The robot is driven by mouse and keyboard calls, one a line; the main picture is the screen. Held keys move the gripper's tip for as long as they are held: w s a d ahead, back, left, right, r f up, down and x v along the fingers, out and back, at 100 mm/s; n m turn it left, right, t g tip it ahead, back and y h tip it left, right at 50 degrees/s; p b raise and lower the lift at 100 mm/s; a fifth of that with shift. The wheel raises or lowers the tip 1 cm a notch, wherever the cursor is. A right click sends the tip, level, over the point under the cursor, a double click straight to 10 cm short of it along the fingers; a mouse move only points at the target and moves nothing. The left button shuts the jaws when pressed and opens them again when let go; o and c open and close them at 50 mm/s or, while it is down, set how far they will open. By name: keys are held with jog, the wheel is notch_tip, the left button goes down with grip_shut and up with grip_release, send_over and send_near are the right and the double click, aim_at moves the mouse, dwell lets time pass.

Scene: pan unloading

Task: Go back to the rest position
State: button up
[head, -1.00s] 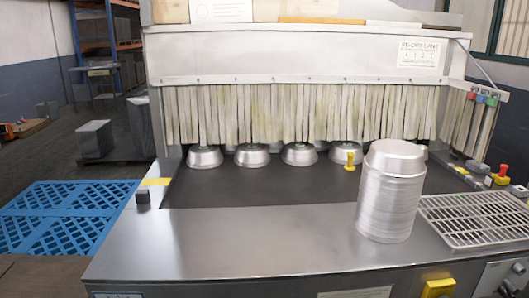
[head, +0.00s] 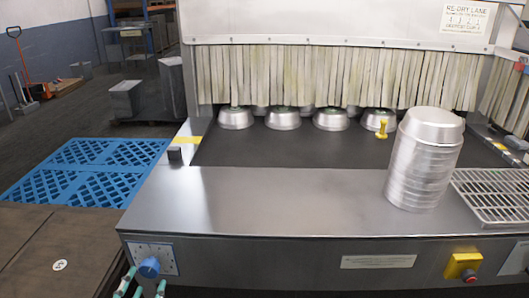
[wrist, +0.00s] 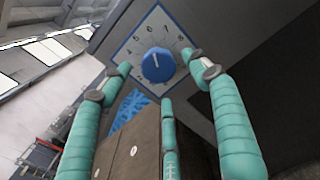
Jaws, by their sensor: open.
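My gripper (head: 145,282) has teal fingers and shows at the lower left edge of the head view, in front of the machine's front panel. In the wrist view my gripper (wrist: 165,80) has its fingers spread wide with nothing between them in hold. A blue knob (head: 149,267) on a white numbered dial plate (head: 168,256) is just beyond the fingertips. The blue knob also shows in the wrist view (wrist: 158,65), framed between the fingers and looking apart from them. A stack of silver pans (head: 424,165) stands upright on the steel counter (head: 270,200) at the right.
Several pans (head: 283,119) sit upside down on the dark belt under the strip curtain (head: 330,75). A yellow peg (head: 382,129) stands near them. A wire rack (head: 495,195) lies right of the stack. A blue pallet (head: 75,175) is on the floor at left. The counter's left half is clear.

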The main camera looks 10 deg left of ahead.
jog(key=w, duration=0.4)
jog(key=shift+w+a+r, duration=0.1)
jog(key=shift+w+a, duration=0.15)
jog(key=shift+a, duration=0.05)
jog(key=shift+n+p, duration=0.3)
jog(key=shift+p, duration=0.15)
jog(key=s+b, duration=0.1)
jog(key=s, duration=0.9)
jog(key=s+a+r+m+h+b, duration=0.1)
jog(key=s+a+r+m+b, duration=0.15)
jog(key=r+m, duration=0.55)
jog(key=s+a+r+m+b, duration=0.1)
jog(key=r+m+b, duration=0.3)
jog(key=m, duration=0.7)
jog(key=m+y+b, duration=0.1)
jog(key=m+b, duration=0.5)
jog(key=b, duration=2.3)
send_near(148, 273)
jog(key=shift+s+a+r, duration=0.15)
jog(key=shift+s+r, duration=0.15)
jog(key=shift+s, duration=0.1)
